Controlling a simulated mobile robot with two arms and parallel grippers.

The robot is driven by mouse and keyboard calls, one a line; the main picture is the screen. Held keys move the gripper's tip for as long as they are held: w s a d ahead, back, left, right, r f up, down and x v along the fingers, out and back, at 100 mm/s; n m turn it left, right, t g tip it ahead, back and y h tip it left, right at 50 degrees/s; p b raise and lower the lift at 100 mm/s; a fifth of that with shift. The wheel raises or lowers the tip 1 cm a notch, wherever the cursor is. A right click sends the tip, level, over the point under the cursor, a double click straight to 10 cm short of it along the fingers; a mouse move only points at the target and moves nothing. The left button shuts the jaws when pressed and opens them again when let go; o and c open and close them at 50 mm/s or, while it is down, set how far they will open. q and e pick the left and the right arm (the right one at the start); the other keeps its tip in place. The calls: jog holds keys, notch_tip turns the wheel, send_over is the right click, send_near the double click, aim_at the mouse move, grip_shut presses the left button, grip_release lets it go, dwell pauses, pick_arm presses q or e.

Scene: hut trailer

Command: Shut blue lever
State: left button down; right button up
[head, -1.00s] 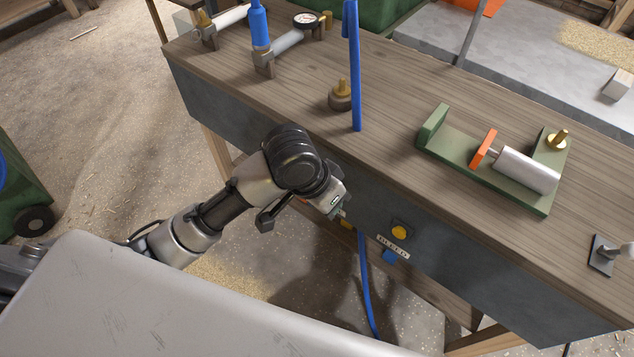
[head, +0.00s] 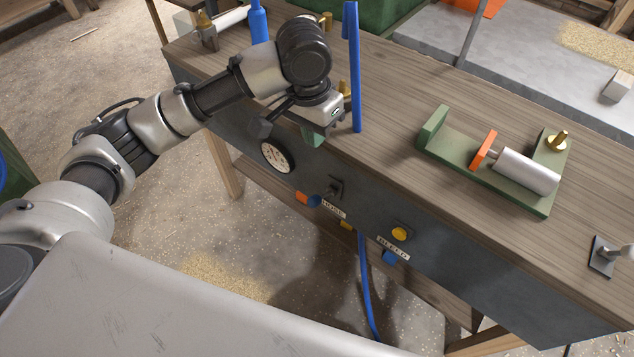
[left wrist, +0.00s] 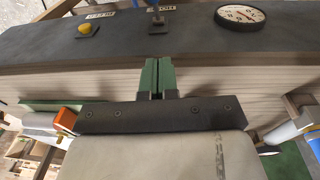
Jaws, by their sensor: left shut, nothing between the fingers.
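A blue part at the right edge of the left wrist view may be the lever; I cannot tell. My right gripper is not in view.
The bench front carries a dial (head: 277,156), a toggle (head: 334,188) and a yellow button (head: 399,234). A green fixture (head: 480,175) with a metal cylinder stands on the bench at right.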

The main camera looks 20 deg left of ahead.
pick_arm(q)
jog(key=b, duration=0.2)
send_over(321, 198)
jog(key=w+a, duration=0.1)
jog(key=w, duration=0.2)
notch_tip(321, 198, down, 9)
jog(key=shift+s+a+f+b, duration=0.1)
jog(key=shift+s+f, duration=0.3)
jog(key=shift+f, duration=0.3)
jog(key=shift+s+d+f+b, duration=0.15)
jog(key=shift+s+f, duration=0.2)
jog(key=shift+f, duration=0.4)
jog(key=shift+s+a+f+b, duration=0.15)
jog(key=shift+s+f, duration=0.25)
jog(key=shift+f, duration=0.3)
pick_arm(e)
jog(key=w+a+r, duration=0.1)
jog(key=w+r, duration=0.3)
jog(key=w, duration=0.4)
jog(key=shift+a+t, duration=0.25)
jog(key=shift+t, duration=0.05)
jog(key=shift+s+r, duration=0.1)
